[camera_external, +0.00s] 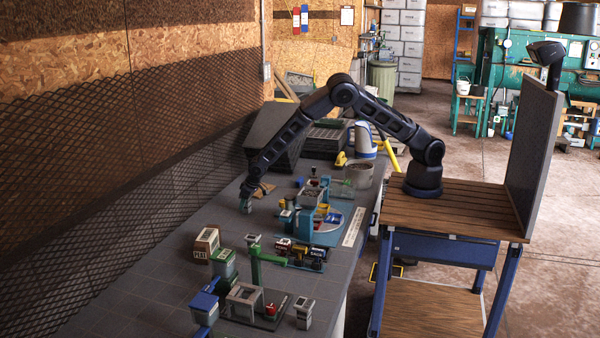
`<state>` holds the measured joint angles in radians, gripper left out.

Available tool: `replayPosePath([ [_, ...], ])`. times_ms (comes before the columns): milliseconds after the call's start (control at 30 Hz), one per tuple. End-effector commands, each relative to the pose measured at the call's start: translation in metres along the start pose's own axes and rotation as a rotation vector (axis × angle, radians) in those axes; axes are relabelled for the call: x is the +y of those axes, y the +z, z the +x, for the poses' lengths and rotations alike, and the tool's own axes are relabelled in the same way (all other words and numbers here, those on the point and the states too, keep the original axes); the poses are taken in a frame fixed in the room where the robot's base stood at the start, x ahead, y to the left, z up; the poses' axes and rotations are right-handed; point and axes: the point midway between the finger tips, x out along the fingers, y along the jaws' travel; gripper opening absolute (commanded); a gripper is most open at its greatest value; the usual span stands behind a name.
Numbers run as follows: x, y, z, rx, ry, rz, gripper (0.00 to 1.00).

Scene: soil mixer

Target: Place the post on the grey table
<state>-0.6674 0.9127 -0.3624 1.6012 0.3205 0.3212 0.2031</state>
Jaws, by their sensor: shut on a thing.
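My gripper (246,190) points down at the end of my arm, low over the far left side of the long grey table (130,285). It is shut on a small grey-green piece (246,206), which I take to be the post. The piece is mostly hidden by the fingers and too small to make out well. Its lower end is at or just above the table top; I cannot tell if it touches.
A box marked with letters (206,243), a green bin (224,265), a green-armed model (256,270) and a model truck (303,251) stand nearer the camera. A blue model (305,222) stands right of my gripper. The table's near left is clear; a mesh wall (110,170) runs along its left.

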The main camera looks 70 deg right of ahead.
Motion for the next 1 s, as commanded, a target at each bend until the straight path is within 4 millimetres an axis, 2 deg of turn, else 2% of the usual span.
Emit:
replayPosePath([
  [100,0.0,0.001,0.002,0.0,0.0,0.0,0.23],
  [133,0.0,0.001,0.003,0.0,0.0,0.0,0.48],
  [233,0.0,0.001,0.002,0.0,0.0,0.0,0.68],
  [533,0.0,0.001,0.001,0.0,0.0,0.0,0.68],
  [667,-0.001,-0.001,-0.006,0.001,-0.001,0.0,0.68],
  [1000,-0.001,0.0,-0.061,0.001,-0.002,-0.001,0.68],
])
